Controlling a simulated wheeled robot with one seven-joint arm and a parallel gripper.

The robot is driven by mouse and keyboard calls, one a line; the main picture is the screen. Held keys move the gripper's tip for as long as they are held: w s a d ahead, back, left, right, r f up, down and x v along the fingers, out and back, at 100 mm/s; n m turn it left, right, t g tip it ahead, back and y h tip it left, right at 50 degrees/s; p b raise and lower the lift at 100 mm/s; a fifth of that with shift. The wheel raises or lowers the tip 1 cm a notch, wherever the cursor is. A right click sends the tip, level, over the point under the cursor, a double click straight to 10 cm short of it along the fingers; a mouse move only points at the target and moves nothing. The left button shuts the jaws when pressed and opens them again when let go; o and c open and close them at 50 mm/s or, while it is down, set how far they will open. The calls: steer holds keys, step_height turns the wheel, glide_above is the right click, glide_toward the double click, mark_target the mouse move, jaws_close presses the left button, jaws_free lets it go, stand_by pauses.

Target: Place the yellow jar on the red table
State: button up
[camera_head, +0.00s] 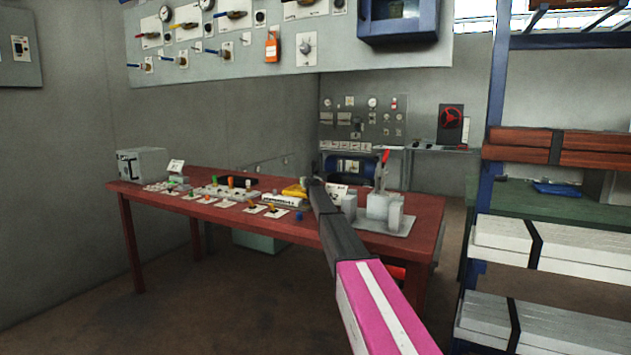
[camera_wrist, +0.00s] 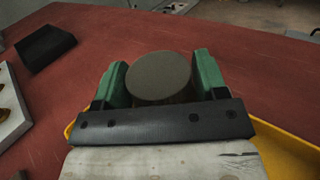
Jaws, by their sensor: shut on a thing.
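The red table (camera_head: 225,202) stands in the middle of the head view, with its top also filling much of the wrist view (camera_wrist: 235,55). My gripper (camera_wrist: 158,82) has its green fingers shut on the jar (camera_wrist: 158,76), seen from above as a round grey-brown top. The jar's side is mostly hidden, and its yellow colour is not clear. In the head view my gripper (camera_head: 305,182) is over the table's far middle part, small and partly hidden by my arm. I cannot tell whether the jar touches the tabletop.
A yellow tray-like thing (camera_wrist: 285,148) lies under my wrist. A black box (camera_wrist: 45,47) and a white panel (camera_wrist: 12,108) are to the left. A grey machine (camera_head: 385,208) stands on the table's right end. Bare red surface shows beyond the jar.

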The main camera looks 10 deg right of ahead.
steer(key=shift+f, duration=0.1)
steer(key=shift+a+f, duration=0.1)
stand_by(0.3)
steer(key=o, duration=1.2)
steer(key=shift+c, duration=0.2)
steer(key=s, duration=0.7)
steer(key=shift+s, duration=0.3)
